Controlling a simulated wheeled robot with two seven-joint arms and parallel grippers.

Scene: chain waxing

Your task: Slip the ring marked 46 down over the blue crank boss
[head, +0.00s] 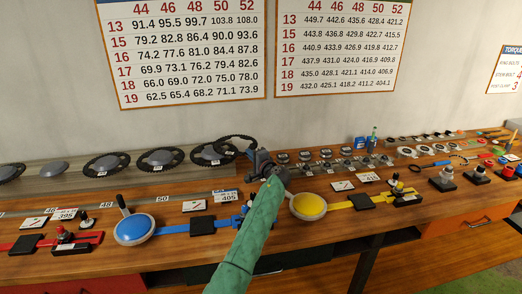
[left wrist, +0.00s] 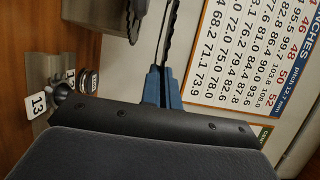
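My left gripper (head: 256,160) is above the back part of the bench, at the end of my green-sleeved arm. It is shut on a dark toothed ring (head: 235,138), which is held tilted near the right end of the ring row. In the left wrist view the ring (left wrist: 173,30) shows nearly edge-on between the blue fingertips (left wrist: 161,85). I cannot read a number on it. The blue crank's round boss (head: 133,229) lies at the front left, with a blue bar running right from it. The gripper is right of and behind it. My right gripper is not in view.
Several dark rings, such as this one (head: 106,163), lie in a row at the back left; a bare grey holder (head: 54,169) is among them. A black upright handle (head: 122,204) stands by the blue boss. A yellow round boss (head: 309,206) is right of my arm.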

